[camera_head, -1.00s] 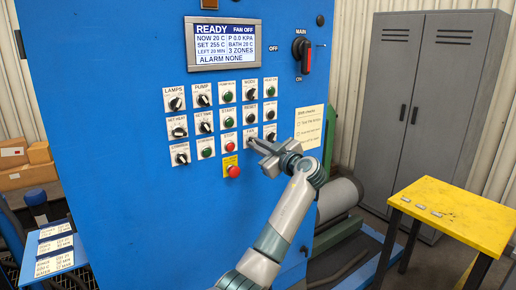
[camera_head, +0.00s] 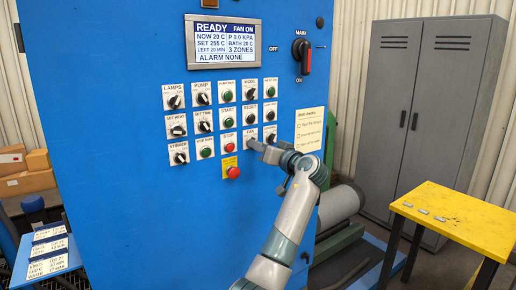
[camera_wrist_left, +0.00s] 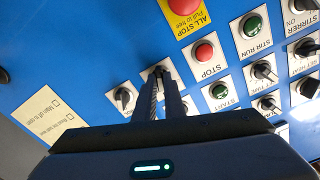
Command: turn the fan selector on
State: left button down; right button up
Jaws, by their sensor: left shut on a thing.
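The fan selector (camera_wrist_left: 158,72) is a small dark knob on a white plate, in the bottom row of the blue panel. My left gripper (camera_head: 255,145) is at this plate in the head view, and its fingers hide most of the knob. In the wrist view the two dark fingers (camera_wrist_left: 160,88) are closed around the knob. The display (camera_head: 224,43) at the top of the panel reads READY and FAN ON, with ALARM NONE. My right gripper is in neither view.
Other knobs and buttons stand close around, including the red stop button (camera_head: 229,149) and the all stop button (camera_head: 233,172). A paper note (camera_head: 310,129) is to the right. A yellow table (camera_head: 462,214) and grey cabinet (camera_head: 425,110) stand at the right.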

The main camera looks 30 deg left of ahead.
pick_arm(q)
jog(key=shift+m, duration=0.9)
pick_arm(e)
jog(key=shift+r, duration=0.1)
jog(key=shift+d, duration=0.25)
pick_arm(q)
jog(key=c, duration=1.8)
grip_release()
jog(key=shift+c, duration=0.2)
jog(key=shift+d, duration=0.1)
